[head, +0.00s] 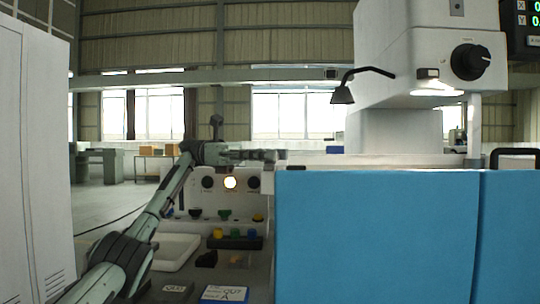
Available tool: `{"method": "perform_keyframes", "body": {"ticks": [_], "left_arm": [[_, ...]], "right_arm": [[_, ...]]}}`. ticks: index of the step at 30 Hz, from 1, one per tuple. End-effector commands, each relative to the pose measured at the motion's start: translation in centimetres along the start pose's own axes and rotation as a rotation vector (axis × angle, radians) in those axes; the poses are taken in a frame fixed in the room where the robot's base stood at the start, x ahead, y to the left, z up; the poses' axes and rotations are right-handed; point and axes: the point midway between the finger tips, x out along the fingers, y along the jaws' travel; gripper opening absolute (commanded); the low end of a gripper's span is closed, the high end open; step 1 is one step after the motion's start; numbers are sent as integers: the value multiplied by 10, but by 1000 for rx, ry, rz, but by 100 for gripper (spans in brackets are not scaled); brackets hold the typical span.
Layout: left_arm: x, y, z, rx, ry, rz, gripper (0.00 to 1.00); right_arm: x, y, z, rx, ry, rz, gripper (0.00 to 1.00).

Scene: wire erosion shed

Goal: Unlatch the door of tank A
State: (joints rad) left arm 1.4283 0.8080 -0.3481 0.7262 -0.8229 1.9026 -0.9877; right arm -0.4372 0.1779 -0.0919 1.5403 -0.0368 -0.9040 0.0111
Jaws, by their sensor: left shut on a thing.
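A wide blue door panel (375,235) fills the lower right, with a second blue panel (510,235) beside it past a narrow vertical gap. No letter on either panel is readable. My left arm comes in from the left, and my left gripper (272,155) lies level at the top left corner of the first blue panel. Its jaws are shut on a small dark part, seemingly the door latch, mostly hidden by the fingers. The first panel looks upright and closed. My right gripper is not in view.
A control box with black knobs and a lit round lamp (230,183) stands behind my left arm. A white cabinet (35,160) stands left.

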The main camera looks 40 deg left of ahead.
Motion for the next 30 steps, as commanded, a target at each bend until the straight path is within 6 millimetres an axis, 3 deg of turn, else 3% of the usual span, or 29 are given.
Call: {"method": "perform_keyframes", "body": {"ticks": [13, 14, 19, 30], "left_arm": [[0, 0, -2, -3, 5, -13, 5], [0, 0, -2, -3, 5, -12, 35], [0, 0, -2, -3, 4, -12, 56], [0, 0, -1, -2, 2, -10, 56]], "right_arm": [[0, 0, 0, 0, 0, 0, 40], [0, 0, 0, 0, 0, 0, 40], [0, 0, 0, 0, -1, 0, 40], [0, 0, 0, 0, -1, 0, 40]]}}
